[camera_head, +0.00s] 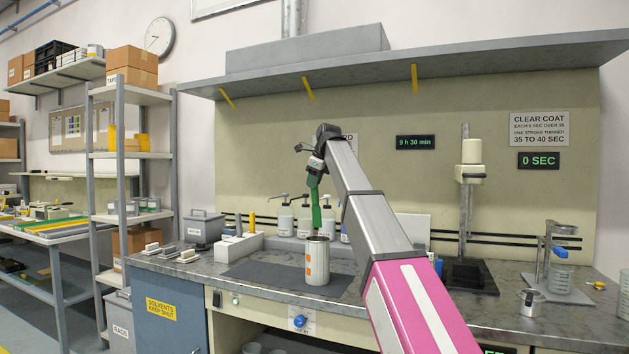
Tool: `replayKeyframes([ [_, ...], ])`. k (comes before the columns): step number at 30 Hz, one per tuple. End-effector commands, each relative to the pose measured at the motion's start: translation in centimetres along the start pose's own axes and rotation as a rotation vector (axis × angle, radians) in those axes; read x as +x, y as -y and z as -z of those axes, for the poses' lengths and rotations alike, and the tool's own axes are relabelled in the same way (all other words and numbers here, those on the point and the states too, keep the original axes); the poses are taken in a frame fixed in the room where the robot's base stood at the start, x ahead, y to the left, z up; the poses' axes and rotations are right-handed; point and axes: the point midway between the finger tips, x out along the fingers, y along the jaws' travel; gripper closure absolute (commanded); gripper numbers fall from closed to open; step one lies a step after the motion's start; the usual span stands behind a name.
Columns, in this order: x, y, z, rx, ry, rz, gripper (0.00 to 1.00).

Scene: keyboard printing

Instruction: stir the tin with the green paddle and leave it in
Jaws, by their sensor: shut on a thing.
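The green paddle (316,208) hangs roughly upright from my gripper (315,176), which is shut on its upper end. The tin (317,264) is a silver cylinder with an orange mark on its side, standing upright on the dark mat. The paddle's lower end shows just above the tin's rim in this view. I cannot tell its exact depth relative to the opening. The inside of the tin is hidden. My arm passes to the right of the tin and hides part of the bench behind it.
Several pump bottles (285,219) stand behind the tin. A white block (240,246) and a grey lidded box (203,229) are to the left. A small metal cup (532,303) and a stand (545,250) are at the right. The dark mat (262,270) is bare left of the tin.

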Motion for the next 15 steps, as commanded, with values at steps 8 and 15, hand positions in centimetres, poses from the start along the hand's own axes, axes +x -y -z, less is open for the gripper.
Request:
replayKeyframes([
  [8,1.3,-1.5,0.6,0.000,0.000,0.001,1.00],
  [15,2.4,-2.7,1.1,0.000,0.000,0.000,1.00],
])
